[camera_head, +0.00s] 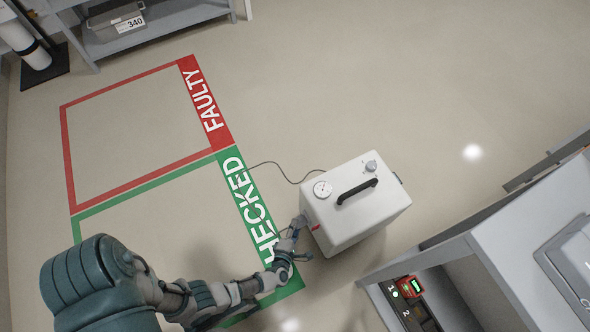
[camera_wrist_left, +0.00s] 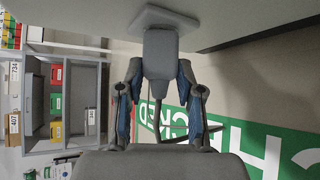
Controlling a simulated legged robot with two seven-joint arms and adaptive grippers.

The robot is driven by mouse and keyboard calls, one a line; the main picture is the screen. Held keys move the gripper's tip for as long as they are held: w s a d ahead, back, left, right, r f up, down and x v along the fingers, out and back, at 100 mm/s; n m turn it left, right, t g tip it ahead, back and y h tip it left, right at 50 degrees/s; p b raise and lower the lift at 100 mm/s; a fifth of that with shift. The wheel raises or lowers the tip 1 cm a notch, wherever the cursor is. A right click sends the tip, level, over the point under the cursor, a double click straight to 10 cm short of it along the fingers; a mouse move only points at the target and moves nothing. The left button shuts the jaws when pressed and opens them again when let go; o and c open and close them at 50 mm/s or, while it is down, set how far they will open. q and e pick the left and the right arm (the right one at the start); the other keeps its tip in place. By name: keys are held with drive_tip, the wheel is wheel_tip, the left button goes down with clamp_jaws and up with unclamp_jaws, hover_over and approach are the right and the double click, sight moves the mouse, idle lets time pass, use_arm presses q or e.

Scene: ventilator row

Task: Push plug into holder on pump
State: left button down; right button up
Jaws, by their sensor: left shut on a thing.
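The white pump (camera_head: 353,205) stands on the floor at the right edge of the green CHECKED zone. It has a gauge, a knob and a black handle on top. My left gripper (camera_head: 295,238) is at the pump's left side, near a small red mark. In the left wrist view my left gripper (camera_wrist_left: 161,72) is shut on the grey plug (camera_wrist_left: 160,52), one finger on each side. The plug's far end meets a pale square holder (camera_wrist_left: 162,17) by the pump's wall; how deep it sits cannot be told. My right gripper is out of view.
A grey cable (camera_head: 280,168) runs from behind the pump towards the CHECKED lettering. A red FAULTY zone (camera_head: 205,100) lies beyond. A grey bench (camera_head: 490,245) with a numbered rack (camera_head: 412,305) stands at the right. The floor behind the pump is clear.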

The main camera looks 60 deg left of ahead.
use_arm(q)
drive_tip(key=shift+w+d+r, duration=0.1)
drive_tip(key=shift+w+r, duration=0.05)
drive_tip(key=shift+w, duration=0.45)
drive_tip(key=shift+s, duration=0.15)
idle(0.5)
drive_tip(key=shift+s, duration=0.45)
idle(0.6)
drive_tip(key=shift+w, duration=0.3)
idle(0.3)
drive_tip(key=shift+w, duration=0.35)
drive_tip(key=shift+s, duration=0.1)
drive_tip(key=s+p, duration=0.1)
drive_tip(key=s, duration=0.6)
drive_tip(key=shift+a, duration=0.35)
idle(0.5)
idle(0.5)
